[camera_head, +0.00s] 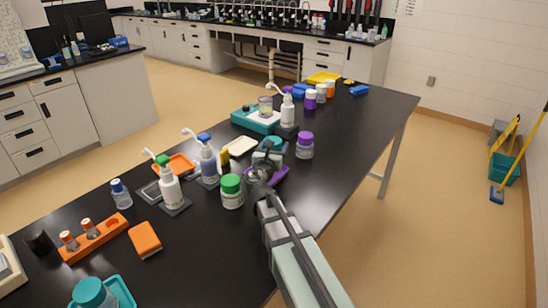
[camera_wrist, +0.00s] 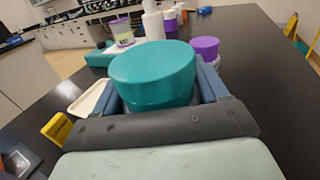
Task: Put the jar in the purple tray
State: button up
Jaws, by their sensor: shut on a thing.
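My gripper (camera_head: 268,157) is shut on a jar with a wide teal lid (camera_wrist: 153,73). In the wrist view the jar sits between the two fingers and its lid hides most of its body. In the head view its teal lid (camera_head: 273,142) shows just beyond the gripper. The purple tray (camera_head: 281,177) lies on the black table, partly hidden under and beside my gripper and wrist. I cannot tell whether the jar is above the tray or touching anything. The tray does not show clearly in the wrist view.
A purple-lidded jar (camera_head: 305,146) stands right of the gripper, a green-lidded jar (camera_head: 231,191) to its left. Pump bottles (camera_head: 208,163), a cream tray (camera_head: 240,147) and a teal scale (camera_head: 256,120) are close by. The table's right side is bare.

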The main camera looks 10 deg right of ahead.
jog(key=shift+f, duration=1.9)
jog(key=shift+f, duration=0.35)
jog(key=o, duration=1.1)
jog(key=shift+r, duration=0.45)
jog(key=v, duration=1.2)
jog(key=shift+f, duration=0.15)
